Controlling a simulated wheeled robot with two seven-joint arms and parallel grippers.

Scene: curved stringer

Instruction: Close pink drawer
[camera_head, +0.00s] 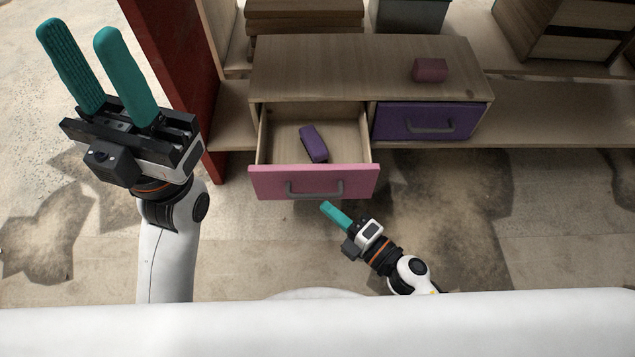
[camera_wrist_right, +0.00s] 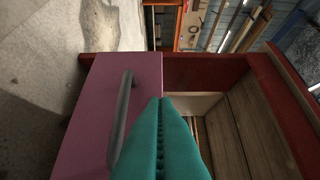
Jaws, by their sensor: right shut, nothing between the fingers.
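The pink drawer (camera_head: 271,181) is pulled out of the wooden cabinet, with a grey handle (camera_head: 315,188) on its front. A purple block (camera_head: 313,143) lies inside it. In the right wrist view the pink front (camera_wrist_right: 88,130) and its handle (camera_wrist_right: 121,115) fill the left side. My right gripper (camera_head: 328,208) is shut and empty, just in front of and below the drawer front's right part. In its wrist view, the teal fingers (camera_wrist_right: 161,104) are together beside the handle; I cannot tell whether they touch the front. My left gripper (camera_head: 80,52) is open and empty, raised at the left, away from the drawer.
A purple drawer (camera_head: 428,121) beside the pink one is closed. A pinkish block (camera_head: 430,70) sits on the cabinet top (camera_head: 340,66). A red panel (camera_head: 181,60) stands left of the cabinet. The floor in front is clear.

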